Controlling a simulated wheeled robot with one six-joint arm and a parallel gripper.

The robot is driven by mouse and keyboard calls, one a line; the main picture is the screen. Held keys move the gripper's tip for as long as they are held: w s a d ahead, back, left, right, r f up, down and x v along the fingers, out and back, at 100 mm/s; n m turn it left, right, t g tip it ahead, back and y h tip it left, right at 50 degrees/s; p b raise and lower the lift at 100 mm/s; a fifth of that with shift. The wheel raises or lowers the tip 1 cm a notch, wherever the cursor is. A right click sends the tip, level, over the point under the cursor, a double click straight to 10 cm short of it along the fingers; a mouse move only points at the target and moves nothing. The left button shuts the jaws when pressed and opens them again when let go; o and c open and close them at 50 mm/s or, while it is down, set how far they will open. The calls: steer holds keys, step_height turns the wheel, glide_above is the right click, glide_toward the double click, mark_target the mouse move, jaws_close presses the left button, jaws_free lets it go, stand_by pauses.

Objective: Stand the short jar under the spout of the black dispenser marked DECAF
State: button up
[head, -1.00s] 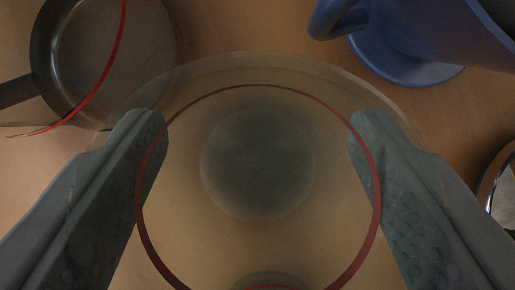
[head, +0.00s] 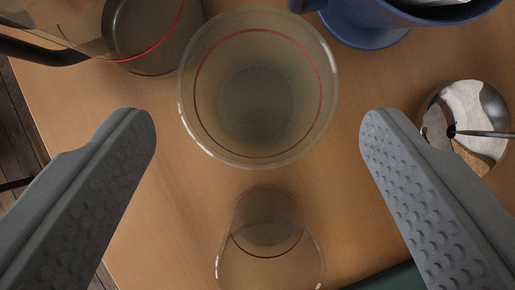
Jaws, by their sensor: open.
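A clear glass jar with a thin red ring (head: 258,90) stands upright on the wooden table, seen from above. A second clear glass vessel with a red line (head: 270,262) stands below it in the picture, partly cut off by the bottom edge. I cannot tell from this view which of them is the short jar. My gripper (head: 256,118) is open and empty. Its fingers are spread wide to either side of the upper jar, clear of its wall. The black DECAF dispenser and its spout are not in view.
A glass carafe with a dark handle (head: 150,40) is at top left. A blue dripper (head: 362,22) is at top right. A shiny round metal thing (head: 468,112) with a dark rod is at right. Something green (head: 402,279) shows at bottom right. The table's edge is at left.

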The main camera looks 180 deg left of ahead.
steer(key=shift+v, duration=2.45)
steer(key=s+r+t, duration=0.3)
steer(key=s+t, duration=0.2)
steer(key=s, duration=1.2)
steer(key=s+r+t, duration=0.4)
steer(key=s+t, duration=0.1)
steer(key=s, duration=1.3)
steer(key=shift+s+a+t, duration=0.25)
steer(key=shift+a+t, duration=0.05)
steer(key=shift+t, duration=0.1)
steer(key=shift+r, duration=0.1)
